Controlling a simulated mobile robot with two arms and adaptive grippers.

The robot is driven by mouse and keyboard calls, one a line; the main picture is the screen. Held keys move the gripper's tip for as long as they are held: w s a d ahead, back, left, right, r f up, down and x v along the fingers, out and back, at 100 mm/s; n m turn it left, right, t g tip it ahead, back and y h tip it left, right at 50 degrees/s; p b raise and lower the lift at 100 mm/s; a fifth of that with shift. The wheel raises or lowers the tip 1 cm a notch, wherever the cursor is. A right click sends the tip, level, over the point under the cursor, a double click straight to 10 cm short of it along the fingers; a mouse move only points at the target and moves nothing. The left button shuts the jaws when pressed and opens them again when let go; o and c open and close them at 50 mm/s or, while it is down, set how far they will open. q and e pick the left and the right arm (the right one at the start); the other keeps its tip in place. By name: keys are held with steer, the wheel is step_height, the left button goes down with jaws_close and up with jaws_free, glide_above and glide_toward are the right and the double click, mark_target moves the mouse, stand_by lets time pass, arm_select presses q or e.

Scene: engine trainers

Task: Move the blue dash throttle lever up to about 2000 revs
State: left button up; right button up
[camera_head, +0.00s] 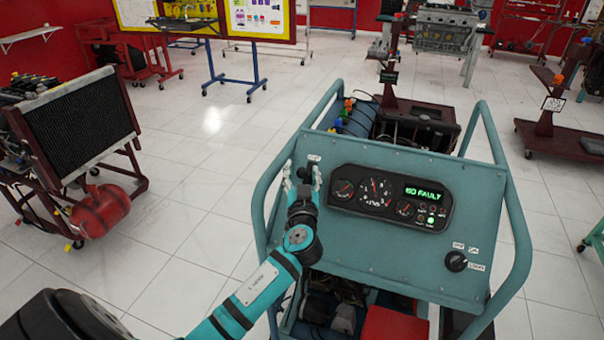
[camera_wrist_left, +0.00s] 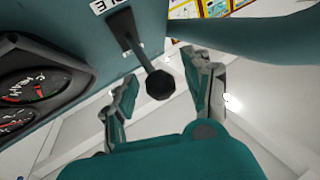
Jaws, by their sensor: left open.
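The dash panel (camera_head: 300,225) is a blue-green plate on a tube-framed engine trainer. The throttle lever (camera_head: 304,173) is near its upper left, mostly behind my left gripper (camera_head: 302,175) in the head view. In the left wrist view the lever shows as a dark stem with a black knob (camera_wrist_left: 160,85), coming out of a slot plate under a white label (camera_wrist_left: 108,5). The open fingers of my left gripper (camera_wrist_left: 165,90) stand on either side of the knob, with gaps visible. The gauge cluster (camera_head: 390,198) has dials and a green display reading "NO FAULT". My right gripper is not in view.
A rotary key switch (camera_head: 456,261) with labels sits at the panel's lower right. Teal tube rails (camera_head: 262,205) run up both sides of the panel. A radiator trainer (camera_head: 80,122) with a red tank stands at left. Open tiled floor lies between them.

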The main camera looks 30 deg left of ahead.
arm_select(q)
steer(key=v, duration=1.2)
steer(key=shift+a+f, duration=0.1)
